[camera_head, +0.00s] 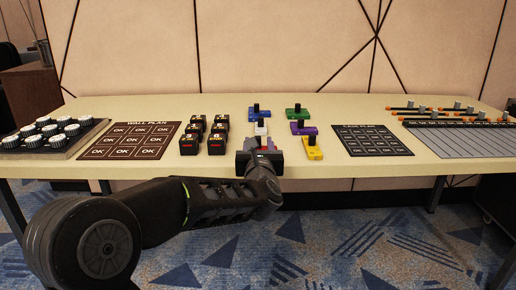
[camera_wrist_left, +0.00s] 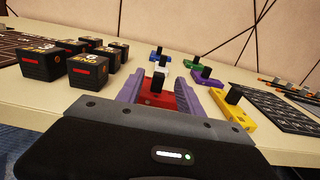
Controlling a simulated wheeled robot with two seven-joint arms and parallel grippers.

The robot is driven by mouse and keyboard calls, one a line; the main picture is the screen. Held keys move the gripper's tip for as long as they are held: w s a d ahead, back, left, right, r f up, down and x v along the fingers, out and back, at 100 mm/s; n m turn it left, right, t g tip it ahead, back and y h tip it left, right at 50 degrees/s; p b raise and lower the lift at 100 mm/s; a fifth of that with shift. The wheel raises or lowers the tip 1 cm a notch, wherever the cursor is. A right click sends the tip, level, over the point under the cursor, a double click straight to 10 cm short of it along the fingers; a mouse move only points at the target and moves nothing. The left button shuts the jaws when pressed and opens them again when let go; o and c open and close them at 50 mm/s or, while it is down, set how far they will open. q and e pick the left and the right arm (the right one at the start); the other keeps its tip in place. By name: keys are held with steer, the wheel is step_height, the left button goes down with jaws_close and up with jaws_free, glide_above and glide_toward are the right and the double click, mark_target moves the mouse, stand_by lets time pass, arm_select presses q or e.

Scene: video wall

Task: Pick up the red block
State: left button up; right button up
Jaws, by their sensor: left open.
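The red block (camera_wrist_left: 158,98) with a black knob on top lies on the table near its front edge. In the wrist view it sits between the two purple fingers of my left gripper (camera_wrist_left: 160,84), which is open with a finger on each side of it. In the head view my left gripper (camera_head: 263,142) is at the front edge of the table and hides most or all of the red block. I cannot tell whether the fingers touch it. My right gripper is not in view.
A white block (camera_head: 261,129), blue block (camera_head: 258,114), green block (camera_head: 297,113), purple block (camera_head: 303,129) and yellow block (camera_head: 312,151) stand nearby. Black boxes (camera_head: 190,146) are to the left. A wall plan sheet (camera_head: 130,141) and dark mat (camera_head: 372,141) lie flat.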

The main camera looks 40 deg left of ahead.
arm_select(q)
steer(key=shift+s+r, duration=0.1)
steer(key=shift+x, duration=1.3)
steer(key=shift+b+x, duration=0.45)
steer(key=shift+x, duration=2.15)
jaws_close()
